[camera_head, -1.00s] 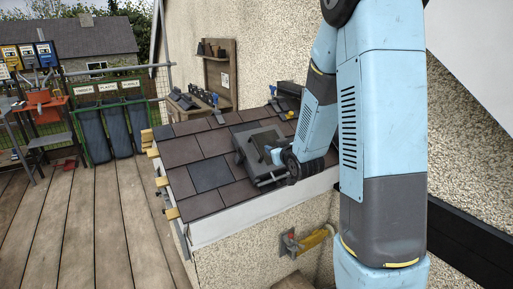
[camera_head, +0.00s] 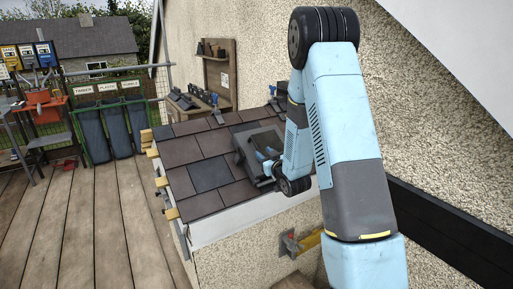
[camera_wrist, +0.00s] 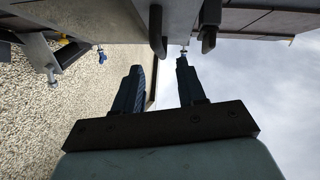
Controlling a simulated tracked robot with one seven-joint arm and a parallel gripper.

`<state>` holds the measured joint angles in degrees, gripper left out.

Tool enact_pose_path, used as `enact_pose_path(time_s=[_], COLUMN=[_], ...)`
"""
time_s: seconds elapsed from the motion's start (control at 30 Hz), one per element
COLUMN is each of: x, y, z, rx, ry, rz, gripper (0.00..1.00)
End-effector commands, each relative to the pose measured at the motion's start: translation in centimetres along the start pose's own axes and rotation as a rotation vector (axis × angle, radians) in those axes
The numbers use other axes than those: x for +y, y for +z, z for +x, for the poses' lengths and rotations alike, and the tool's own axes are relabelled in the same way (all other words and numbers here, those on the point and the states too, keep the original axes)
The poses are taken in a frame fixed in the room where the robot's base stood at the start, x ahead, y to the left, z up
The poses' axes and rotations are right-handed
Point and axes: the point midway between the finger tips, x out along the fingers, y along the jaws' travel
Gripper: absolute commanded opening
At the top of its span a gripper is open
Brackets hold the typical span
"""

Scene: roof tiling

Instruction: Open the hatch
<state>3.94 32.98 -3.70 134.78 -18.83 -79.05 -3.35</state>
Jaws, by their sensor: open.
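The hatch (camera_head: 246,154) is a dark grey raised box set among the roof tiles, and its right part is hidden by my arm. My gripper (camera_head: 268,155) shows at the hatch's front right, its blue fingers pointing up and back; I cannot tell whether they touch it. In the wrist view my gripper (camera_wrist: 158,82) has its two dark fingers apart with nothing between them. A grey panel (camera_wrist: 110,22), seemingly the hatch, spans the top of that view. Two dark curved handle ends (camera_wrist: 158,32) hang from it, beyond the fingertips. The hatch looks shut.
Brown tiles (camera_head: 185,152) surround the hatch. The pebble-dashed wall (camera_head: 385,120) rises close on the right. A wooden rack (camera_head: 217,75) and loose dark parts stand behind the roof. A yellow-handled tool (camera_head: 306,241) is on the wall below. The plank deck at left is clear.

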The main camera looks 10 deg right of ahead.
Motion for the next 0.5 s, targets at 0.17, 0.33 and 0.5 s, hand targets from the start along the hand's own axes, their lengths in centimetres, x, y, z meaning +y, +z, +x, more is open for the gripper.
enact_pose_path(time_s=[0.17, 0.33, 0.5], x=[-0.1, -0.1, -0.1], y=[0.0, 0.0, 0.0], z=[3.3, 5.8, 7.4], rx=[0.000, 0.001, 0.000], ry=[-0.003, -0.001, -0.002], rz=[-0.001, -0.001, -0.001], gripper=[0.40, 0.40, 0.40])
